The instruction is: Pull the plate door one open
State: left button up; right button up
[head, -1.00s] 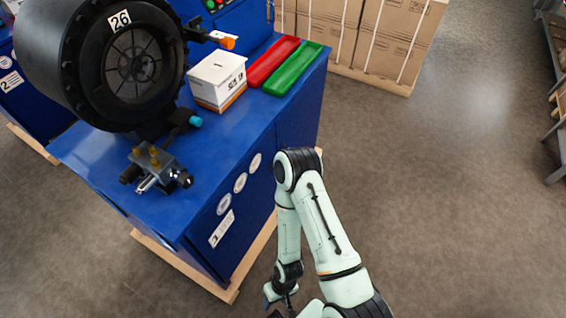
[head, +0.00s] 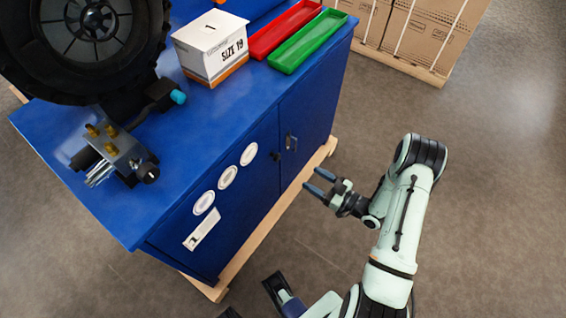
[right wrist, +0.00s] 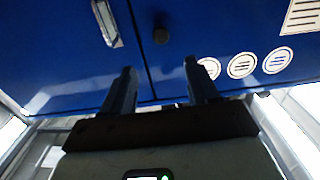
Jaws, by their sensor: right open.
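The blue cabinet has two closed front doors side by side. The far door (head: 309,112) carries a metal plate handle (head: 291,142), seen also in the right wrist view (right wrist: 107,22). The near door (head: 240,197) carries a dark knob (head: 276,156) by the seam and round white labels. No number one is readable on either door. My right gripper (head: 314,182) is open and empty in front of the cabinet, apart from the doors and lower than the handle. In the right wrist view its fingers (right wrist: 160,85) point toward the doors below the knob.
A wooden pallet (head: 262,232) edges out underneath.

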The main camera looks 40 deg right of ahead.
aim_at(279, 159)
jog(key=x, duration=1.2)
jog(key=shift+w+a+b, duration=0.2)
jog(key=shift+w+b, duration=0.1)
jog(key=shift+w, duration=0.05)
jog(key=shift+c, duration=0.2)
grip_shut()
